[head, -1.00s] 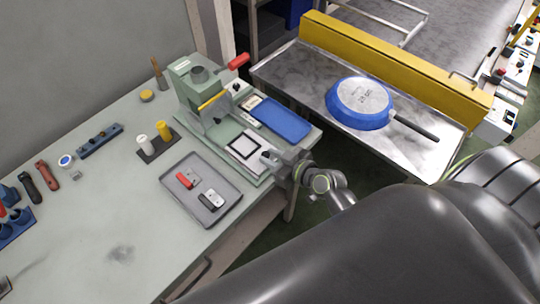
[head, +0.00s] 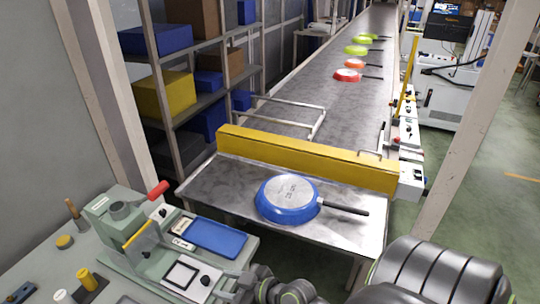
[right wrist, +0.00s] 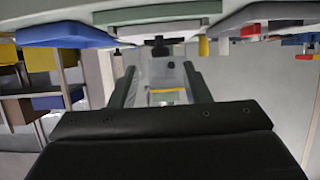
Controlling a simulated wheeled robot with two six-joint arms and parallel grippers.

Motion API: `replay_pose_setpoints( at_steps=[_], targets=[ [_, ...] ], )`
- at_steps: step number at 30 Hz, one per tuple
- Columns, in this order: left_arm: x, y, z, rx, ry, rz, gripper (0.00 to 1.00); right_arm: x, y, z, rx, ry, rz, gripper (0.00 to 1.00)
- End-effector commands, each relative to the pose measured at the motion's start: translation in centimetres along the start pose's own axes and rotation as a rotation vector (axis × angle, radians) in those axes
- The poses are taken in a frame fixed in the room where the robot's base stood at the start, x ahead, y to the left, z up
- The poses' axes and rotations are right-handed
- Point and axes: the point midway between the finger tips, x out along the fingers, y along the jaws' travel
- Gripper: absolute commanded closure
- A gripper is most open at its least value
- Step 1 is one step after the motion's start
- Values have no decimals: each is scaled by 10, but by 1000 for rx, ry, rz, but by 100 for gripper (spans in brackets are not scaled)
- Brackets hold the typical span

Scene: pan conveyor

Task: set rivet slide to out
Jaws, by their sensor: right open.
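The green rivet press (head: 118,212) stands on the bench at the lower left of the head view. Its slide, a light plate with a black-framed square (head: 182,275), lies on the press base in front of the column. My right gripper (head: 238,287) is at the near right end of the slide, partly cut off by the lower picture edge. In the right wrist view its two dark fingers stand apart with the press between and beyond them, and nothing is gripped. Whether a finger touches the slide is hidden. My left gripper is not in view.
A blue pad (head: 215,238) lies beside the slide. A red-handled lever (head: 158,190) sticks up from the press. An upturned blue pan (head: 287,200) rests on the metal table behind, before a yellow barrier (head: 305,158). Coloured pans sit on the conveyor (head: 330,75) beyond.

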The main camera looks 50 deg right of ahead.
Motion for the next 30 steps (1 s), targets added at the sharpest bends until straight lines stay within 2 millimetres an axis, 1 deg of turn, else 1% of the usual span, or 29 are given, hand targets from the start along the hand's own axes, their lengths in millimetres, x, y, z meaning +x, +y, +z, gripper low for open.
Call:
replay_pose_setpoints(
  at_steps=[1,3,9,15,18,22,30],
  targets=[
    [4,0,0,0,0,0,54,-11,0,3,-4,-2,-1,57],
    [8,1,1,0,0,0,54,-26,0,4,-5,-4,0,57],
    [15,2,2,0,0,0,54,-70,0,4,-4,-6,-2,57],
    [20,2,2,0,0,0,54,-105,-1,2,-3,-5,-3,57],
    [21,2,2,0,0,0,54,-116,0,2,-2,-4,-1,57],
    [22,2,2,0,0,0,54,-125,0,2,-1,-3,-1,57],
    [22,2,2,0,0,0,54,-128,0,0,1,0,-1,57]
  ],
)
